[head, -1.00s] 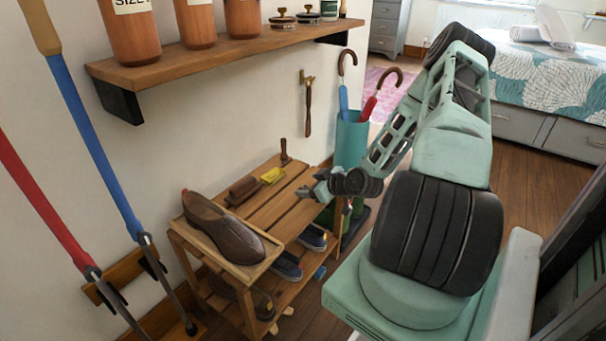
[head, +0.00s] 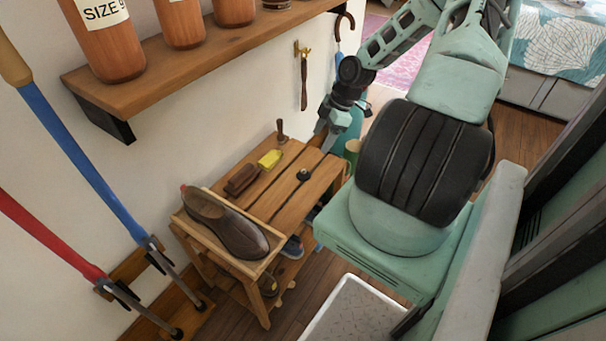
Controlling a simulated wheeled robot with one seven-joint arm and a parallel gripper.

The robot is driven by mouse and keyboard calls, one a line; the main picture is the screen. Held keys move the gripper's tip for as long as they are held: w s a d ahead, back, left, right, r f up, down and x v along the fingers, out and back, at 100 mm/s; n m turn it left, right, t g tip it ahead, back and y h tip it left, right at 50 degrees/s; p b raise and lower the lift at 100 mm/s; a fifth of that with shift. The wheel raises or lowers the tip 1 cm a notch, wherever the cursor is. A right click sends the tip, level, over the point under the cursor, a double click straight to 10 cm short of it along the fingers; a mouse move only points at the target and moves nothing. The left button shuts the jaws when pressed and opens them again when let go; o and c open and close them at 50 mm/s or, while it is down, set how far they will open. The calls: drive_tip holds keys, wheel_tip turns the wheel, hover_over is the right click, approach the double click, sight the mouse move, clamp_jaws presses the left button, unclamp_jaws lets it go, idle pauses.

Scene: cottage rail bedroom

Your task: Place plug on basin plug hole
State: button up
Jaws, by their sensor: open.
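A small dark round piece with a raised knob (head: 303,174) lies on the slatted bench top (head: 290,205); I cannot tell whether it is the plug. My gripper (head: 324,142) is open, its fingers pointing down, above the bench's far right corner. It looks empty and apart from the dark piece. No basin or plug hole can be made out for certain. A white shallow tray-like thing (head: 312,328) shows at the bottom, cut off by the frame.
A brown shoe (head: 225,222) stands on the bench's left end. A yellow-topped brush (head: 270,159) and a dark brush (head: 241,180) lie behind. A wall shelf (head: 170,70) with orange bottles hangs above. Blue (head: 85,140) and red (head: 45,230) poles stand left.

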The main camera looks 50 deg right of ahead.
sight(304, 170)
drive_tip(key=b+x, duration=0.4)
drive_tip(key=x, duration=0.9)
drive_tip(key=shift+a+f, duration=0.15)
drive_tip(key=shift+f, duration=0.2)
drive_tip(key=shift+r, duration=0.1)
drive_tip(key=c, duration=1.1)
drive_tip(key=shift+w, duration=0.1)
